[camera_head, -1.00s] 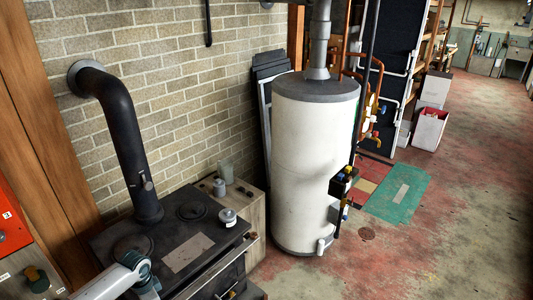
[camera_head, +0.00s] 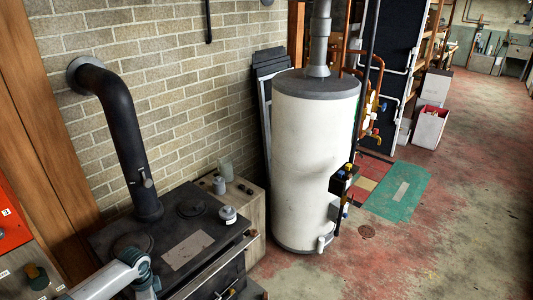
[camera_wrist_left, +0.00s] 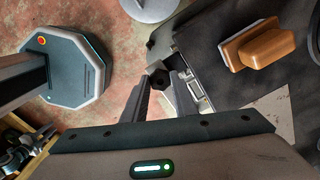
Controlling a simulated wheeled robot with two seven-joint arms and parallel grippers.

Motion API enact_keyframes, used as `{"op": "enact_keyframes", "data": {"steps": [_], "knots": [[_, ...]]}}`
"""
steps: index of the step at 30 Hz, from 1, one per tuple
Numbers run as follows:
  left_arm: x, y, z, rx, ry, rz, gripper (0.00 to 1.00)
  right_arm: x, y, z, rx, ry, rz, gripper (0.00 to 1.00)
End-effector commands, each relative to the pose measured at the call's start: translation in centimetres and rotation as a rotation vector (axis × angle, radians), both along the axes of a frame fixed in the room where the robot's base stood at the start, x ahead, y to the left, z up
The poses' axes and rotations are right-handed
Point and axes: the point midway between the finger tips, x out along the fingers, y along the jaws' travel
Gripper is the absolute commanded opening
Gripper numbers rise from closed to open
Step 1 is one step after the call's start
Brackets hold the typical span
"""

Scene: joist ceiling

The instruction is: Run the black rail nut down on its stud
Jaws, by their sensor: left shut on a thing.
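In the left wrist view the two dark fingers of my left gripper (camera_wrist_left: 160,92) reach forward beside the front edge of the black stove. A black six-sided piece, which looks like the rail nut (camera_wrist_left: 157,78), sits between the fingertips, and the gripper is shut on it. The stud cannot be made out. In the head view my left arm comes in at the lower left and bends down out of the picture, so the gripper and nut are hidden there. My right gripper is in neither view.
The black stove (camera_head: 110,241) has a front rail and a dark flue pipe (camera_head: 122,125). A wooden-handled block (camera_wrist_left: 262,46) lies on its top in the wrist view. A white tank (camera_head: 310,165) stands to the right. Open floor (camera_head: 450,230) lies beyond it.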

Motion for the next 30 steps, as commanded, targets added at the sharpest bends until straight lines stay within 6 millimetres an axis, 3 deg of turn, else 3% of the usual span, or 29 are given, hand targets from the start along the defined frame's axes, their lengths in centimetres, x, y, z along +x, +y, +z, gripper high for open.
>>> {"op": "enact_keyframes", "data": {"steps": [8,18,30], "knots": [[-0.07,-0.07,-0.07,-0.001,0.002,-0.035,0.0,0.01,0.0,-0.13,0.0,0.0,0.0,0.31],[-0.07,-0.12,-0.13,-0.002,0.003,-0.274,0.0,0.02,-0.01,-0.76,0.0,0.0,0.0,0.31],[-0.04,-0.1,-0.13,-0.002,0.003,-0.321,0.0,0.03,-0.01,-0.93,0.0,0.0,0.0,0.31]]}}
